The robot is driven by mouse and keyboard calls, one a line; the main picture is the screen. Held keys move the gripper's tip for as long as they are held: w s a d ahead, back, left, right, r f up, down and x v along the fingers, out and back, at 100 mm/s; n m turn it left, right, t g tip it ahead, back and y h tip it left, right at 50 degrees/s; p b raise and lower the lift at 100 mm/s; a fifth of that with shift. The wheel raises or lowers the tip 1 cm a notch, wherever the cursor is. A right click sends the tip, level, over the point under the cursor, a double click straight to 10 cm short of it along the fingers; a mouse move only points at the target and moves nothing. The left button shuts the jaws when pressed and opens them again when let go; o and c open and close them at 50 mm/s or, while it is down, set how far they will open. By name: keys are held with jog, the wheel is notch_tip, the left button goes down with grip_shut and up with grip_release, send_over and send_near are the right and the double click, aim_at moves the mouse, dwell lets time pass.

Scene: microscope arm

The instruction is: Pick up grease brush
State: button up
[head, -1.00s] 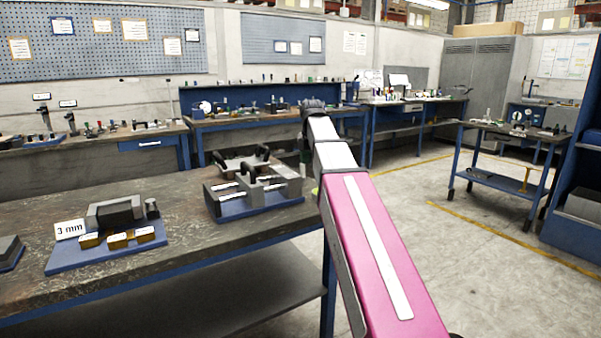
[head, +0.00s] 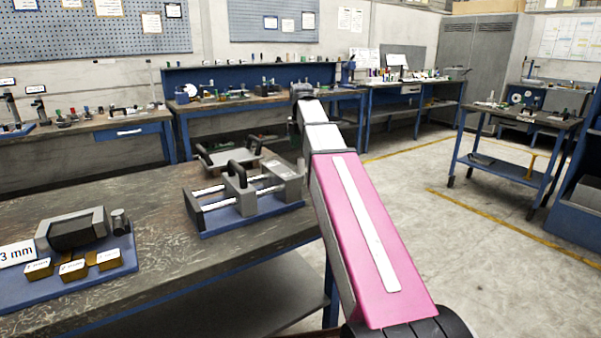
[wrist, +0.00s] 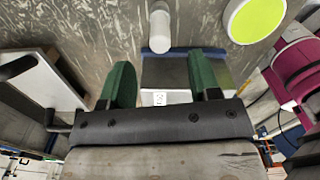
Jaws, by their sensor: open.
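I cannot pick out the grease brush in either view. My gripper (wrist: 163,62) shows in the wrist view with its two green fingers apart and nothing held between them. Past the fingertips is a whitish cylinder (wrist: 159,28), which I cannot identify. A grey block with a small white tag (wrist: 160,97) shows between and below the fingers. A round yellow-green disc (wrist: 256,18) with a pale rim lies to the upper right. In the head view my gripper is hidden at the far end of my arm.
On the near workbench (head: 150,204) stand a grey clamp fixture (head: 240,196) on a blue base and a blue tray (head: 95,286) with a grey block and brass pieces. Other benches line the back. A blue trolley (head: 520,125) stands right, with open floor around it.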

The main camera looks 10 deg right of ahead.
aim_at(301, 158)
notch_tip(301, 158, down, 8)
jog(key=shift+a+f, duration=0.1)
dwell(0.4)
jog(key=c, duration=1)
jog(key=shift+c, duration=0.2)
notch_tip(301, 158, up, 10)
jog(key=shift+r, duration=0.1)
